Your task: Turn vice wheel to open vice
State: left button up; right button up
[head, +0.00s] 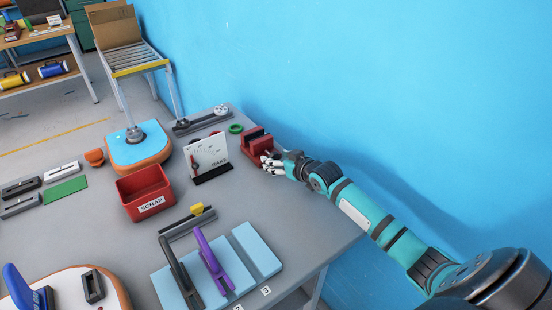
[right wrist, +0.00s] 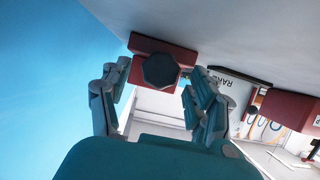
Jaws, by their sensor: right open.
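The red vice (head: 255,141) stands on the grey table near the blue wall, with a dark gap between its jaws in the head view. In the right wrist view its red body (right wrist: 145,45) shows with a dark octagonal vice wheel (right wrist: 160,70) facing me. My right gripper (head: 268,161) is beside the vice at its near side. It is open, with one finger on each side of the wheel in the wrist view and visible space between. Whether a fingertip touches the vice cannot be told. The wheel is hidden in the head view. My left gripper is not in view.
Pale blue boards (head: 256,250) with clamps lie nearer. The blue wall (head: 380,80) is close on the right.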

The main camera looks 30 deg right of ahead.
jog(key=shift+w+f, duration=0.2)
jog(key=shift+w, duration=0.35)
jog(key=c, duration=1.1)
jog(key=shift+a+r+n+h+p, duration=0.15)
jog(key=shift+n+h+p, duration=0.35)
jog(key=shift+p, duration=0.45)
jog(key=shift+c, duration=0.2)
jog(key=shift+n+h+p, duration=0.3)
jog(key=shift+n+p, duration=0.15)
jog(key=shift+n, duration=0.05)
jog(key=shift+a+f+n+t+h, duration=0.15)
jog(key=shift+f+n+t+h, duration=0.15)
jog(key=shift+n+h, duration=0.6)
jog(key=shift+n, duration=0.4)
